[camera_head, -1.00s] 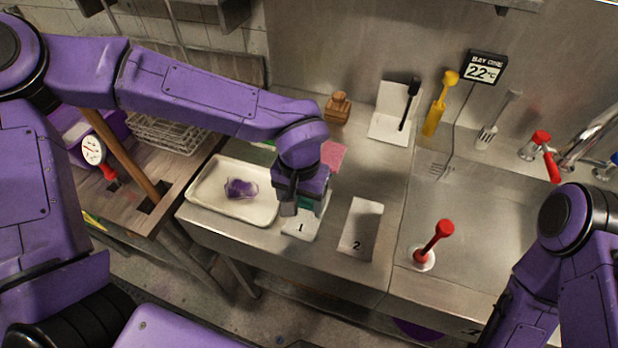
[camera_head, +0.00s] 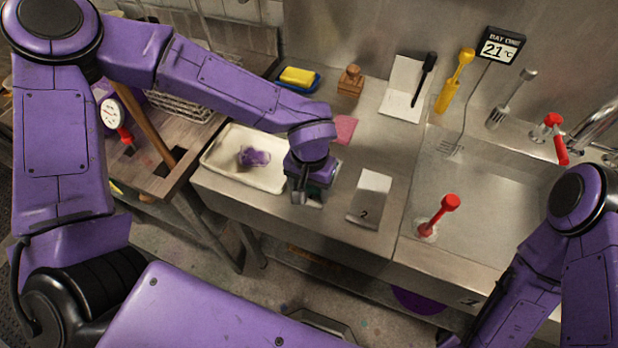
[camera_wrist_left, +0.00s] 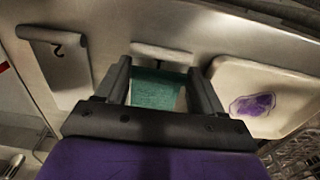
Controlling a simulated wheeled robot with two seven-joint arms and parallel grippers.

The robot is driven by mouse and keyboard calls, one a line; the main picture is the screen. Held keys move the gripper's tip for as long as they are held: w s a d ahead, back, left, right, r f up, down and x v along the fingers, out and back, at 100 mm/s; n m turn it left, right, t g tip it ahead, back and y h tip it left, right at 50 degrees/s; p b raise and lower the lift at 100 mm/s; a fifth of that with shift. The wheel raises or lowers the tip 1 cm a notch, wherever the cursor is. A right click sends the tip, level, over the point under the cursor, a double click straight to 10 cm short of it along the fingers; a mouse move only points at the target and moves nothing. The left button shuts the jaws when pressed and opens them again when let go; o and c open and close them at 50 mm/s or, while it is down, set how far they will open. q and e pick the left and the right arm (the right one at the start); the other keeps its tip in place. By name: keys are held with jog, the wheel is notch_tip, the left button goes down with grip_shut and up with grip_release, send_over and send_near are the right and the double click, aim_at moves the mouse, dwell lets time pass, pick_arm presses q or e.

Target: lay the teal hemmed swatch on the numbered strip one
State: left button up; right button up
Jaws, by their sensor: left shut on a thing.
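The teal hemmed swatch (camera_wrist_left: 156,91) hangs between the fingers of my left gripper (camera_wrist_left: 158,68), which is shut on it. In the head view my left gripper (camera_head: 306,196) is low over the counter near its front edge, just right of the white tray. Numbered strip one (camera_wrist_left: 162,54) shows beyond the fingertips as a pale edge in the left wrist view; in the head view my gripper covers nearly all of it. I cannot tell whether the swatch touches the strip. My right gripper is out of view.
The white tray (camera_head: 213,161) holds a purple swatch (camera_head: 254,156). Strip two (camera_head: 371,190) lies to the right, with a red-handled tool (camera_head: 440,213) beyond it.

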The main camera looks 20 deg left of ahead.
pick_arm(q)
jog(key=shift+w+f, duration=0.1)
jog(key=shift+f, duration=0.3)
jog(key=shift+s+f, duration=0.25)
jog(key=o, duration=0.9)
jog(key=shift+c, duration=0.2)
jog(key=shift+o, duration=1.4)
jog(key=shift+s+f, duration=0.1)
jog(key=shift+s, duration=0.05)
jog(key=shift+o, duration=0.2)
notch_tip(320, 180, up, 11)
jog(key=shift+w, duration=0.3)
